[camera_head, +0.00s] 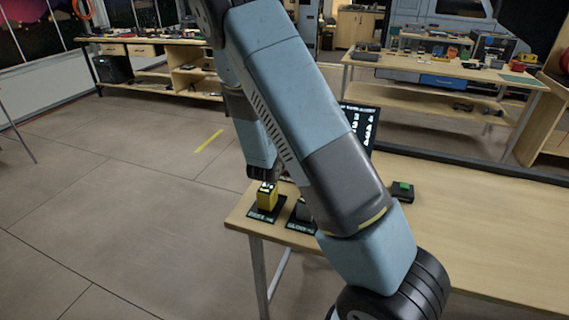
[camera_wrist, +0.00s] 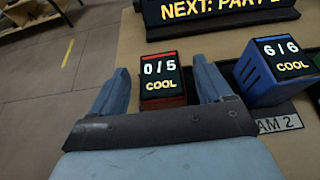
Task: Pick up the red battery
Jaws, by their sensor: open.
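The red battery (camera_wrist: 172,101) stands in the wrist view, its dark top display reading "0/5 COOL". My gripper (camera_wrist: 161,68) is open, with one blue-grey finger on each side of the red battery. A gap shows between the battery and the left finger; the right finger is close to its side, and I cannot tell whether they touch. In the camera_head view I cannot make out the red battery; my arm covers part of the table there.
A blue battery (camera_wrist: 256,83), reading "6/6 COOL", stands just right of my right finger. A screen (camera_wrist: 222,10) is behind. A green-buttoned box (camera_head: 402,192) sits farther right.

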